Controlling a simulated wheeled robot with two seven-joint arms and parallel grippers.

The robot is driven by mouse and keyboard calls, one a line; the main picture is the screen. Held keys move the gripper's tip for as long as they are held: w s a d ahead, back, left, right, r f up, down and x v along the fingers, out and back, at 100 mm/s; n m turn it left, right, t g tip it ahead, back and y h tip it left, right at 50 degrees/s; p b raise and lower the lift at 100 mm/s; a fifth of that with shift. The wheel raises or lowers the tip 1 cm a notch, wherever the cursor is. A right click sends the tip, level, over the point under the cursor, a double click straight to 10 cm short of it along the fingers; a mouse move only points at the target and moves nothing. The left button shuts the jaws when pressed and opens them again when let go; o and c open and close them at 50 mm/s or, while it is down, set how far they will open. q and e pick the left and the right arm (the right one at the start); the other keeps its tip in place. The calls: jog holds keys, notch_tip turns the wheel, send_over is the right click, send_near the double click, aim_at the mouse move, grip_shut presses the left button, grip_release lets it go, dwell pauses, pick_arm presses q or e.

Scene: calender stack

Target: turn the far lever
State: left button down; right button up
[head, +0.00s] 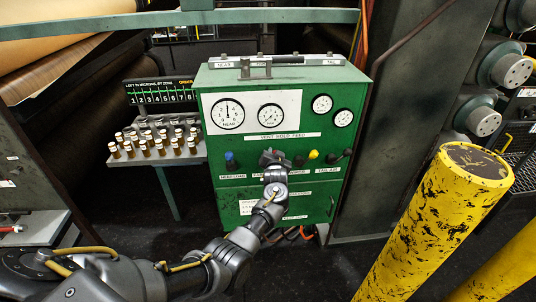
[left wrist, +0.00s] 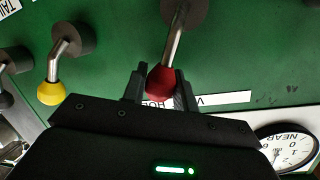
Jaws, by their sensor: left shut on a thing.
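The green control cabinet (head: 240,78) has a row of levers below its gauges. My left gripper (head: 271,158) is at this row, above a partly covered label beginning "FAR", and hides the lever there. In the left wrist view that lever has a dark round base, a metal stem and a red knob (left wrist: 161,80). My left gripper (left wrist: 160,92) is shut on the red knob, one finger on each side. The yellow-knobbed lever (head: 313,154) is to its right; it also shows in the left wrist view (left wrist: 51,93). My right gripper is not in view.
A blue-knobbed lever (head: 230,158) is left of my gripper and a black-knobbed lever (head: 347,153) at the far right of the row. A shelf (head: 150,159) with several small bottles stands left of the cabinet. A yellow post (head: 430,225) stands at front right.

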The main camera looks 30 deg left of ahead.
pick_arm(q)
jog(key=shift+w+d+f+m+g+y, duration=0.35)
jog(key=shift+d+f+m, duration=0.2)
jog(key=shift+m, duration=0.45)
jog(key=shift+f, duration=0.1)
jog(key=c, duration=1.1)
grip_release()
jog(key=v, duration=1)
jog(key=shift+s+d, duration=0.3)
